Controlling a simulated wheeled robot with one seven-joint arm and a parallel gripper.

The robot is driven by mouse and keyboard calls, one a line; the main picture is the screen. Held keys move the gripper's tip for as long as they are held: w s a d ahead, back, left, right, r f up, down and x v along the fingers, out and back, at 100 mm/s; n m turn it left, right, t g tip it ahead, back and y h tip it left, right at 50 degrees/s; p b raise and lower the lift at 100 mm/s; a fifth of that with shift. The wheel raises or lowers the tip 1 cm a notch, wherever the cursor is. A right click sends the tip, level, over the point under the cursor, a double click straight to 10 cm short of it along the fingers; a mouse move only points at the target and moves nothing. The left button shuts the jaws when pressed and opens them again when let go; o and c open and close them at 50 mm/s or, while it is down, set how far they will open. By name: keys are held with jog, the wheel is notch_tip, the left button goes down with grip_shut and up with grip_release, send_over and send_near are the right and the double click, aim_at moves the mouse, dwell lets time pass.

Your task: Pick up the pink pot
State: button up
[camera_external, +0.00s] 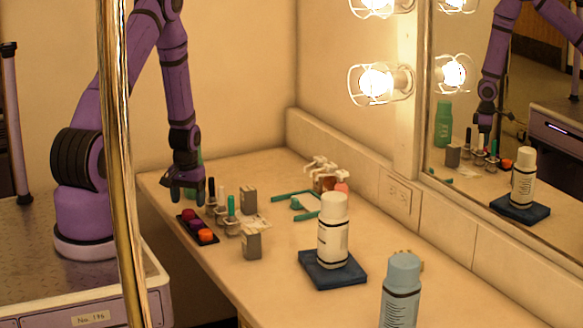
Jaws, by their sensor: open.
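A small dark tray (181,220) stands near the counter's left front edge with three round pots in a row. My gripper (187,199) points down just above the tray's far end, over the purple pot. It is open and seems to hold nothing. I cannot tell its exact gap to the pots.
Several small bottles (230,211) and grey boxes (251,244) stand close right of the tray. A white bottle (333,229) stands on a blue block (318,278); a blue-capped bottle (402,285) is nearer. Green items (294,196) lie behind. The mirror (500,140) lines the right.

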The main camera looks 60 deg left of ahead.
aim_at(188, 211)
jog(key=shift+s+a+f, duration=0.1)
jog(key=shift+a+f, duration=0.05)
jog(key=shift+f, duration=0.85)
jog(key=shift+a+f, duration=0.1)
jog(key=shift+f, duration=0.85)
jog(key=c, duration=1)
